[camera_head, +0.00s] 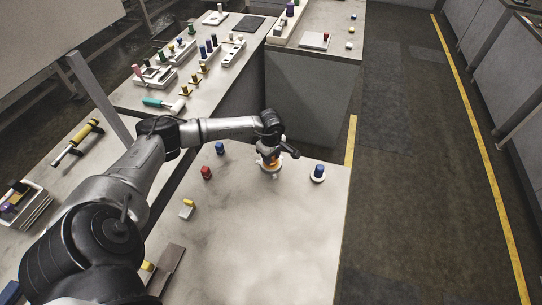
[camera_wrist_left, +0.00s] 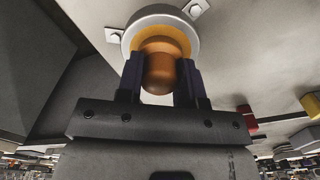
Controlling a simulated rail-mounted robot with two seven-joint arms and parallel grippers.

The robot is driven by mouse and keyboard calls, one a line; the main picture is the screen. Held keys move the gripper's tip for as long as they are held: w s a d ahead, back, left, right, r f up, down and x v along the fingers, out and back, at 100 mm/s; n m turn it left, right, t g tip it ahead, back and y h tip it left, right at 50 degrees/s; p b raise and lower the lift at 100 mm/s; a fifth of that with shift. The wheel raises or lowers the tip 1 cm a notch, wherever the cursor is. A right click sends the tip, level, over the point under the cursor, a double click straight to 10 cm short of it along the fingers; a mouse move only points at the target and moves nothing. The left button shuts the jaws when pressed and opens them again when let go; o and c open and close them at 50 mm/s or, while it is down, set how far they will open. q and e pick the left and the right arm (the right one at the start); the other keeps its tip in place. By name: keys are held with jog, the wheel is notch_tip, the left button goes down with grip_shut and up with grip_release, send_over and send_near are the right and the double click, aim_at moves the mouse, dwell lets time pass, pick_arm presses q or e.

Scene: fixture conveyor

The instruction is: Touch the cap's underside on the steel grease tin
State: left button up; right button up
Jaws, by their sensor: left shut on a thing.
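A round grey steel piece with an orange-yellow inside (camera_wrist_left: 160,12) is fixed by tabs to the pale table; I take it for the grease tin. In the head view it (camera_head: 271,169) is partly covered by my left wrist. My left gripper (camera_wrist_left: 162,62) is shut on an orange rounded piece (camera_wrist_left: 159,78), which lines up with the middle of the grey ring. I cannot tell whether this piece is the cap, nor whether it touches the ring. The left gripper's fingers in the head view (camera_head: 268,157) are mostly hidden. My right gripper is in neither view.
A red peg (camera_head: 206,173) and a blue peg (camera_head: 220,148) stand left of the tin. A blue piece on a white base (camera_head: 318,173) stands close on the right. A yellow-topped block (camera_head: 187,207) is nearer. The near table middle is clear.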

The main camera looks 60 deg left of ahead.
pick_arm(q)
jog(key=shift+r+p, duration=1.9)
jog(key=shift+r, duration=1.55)
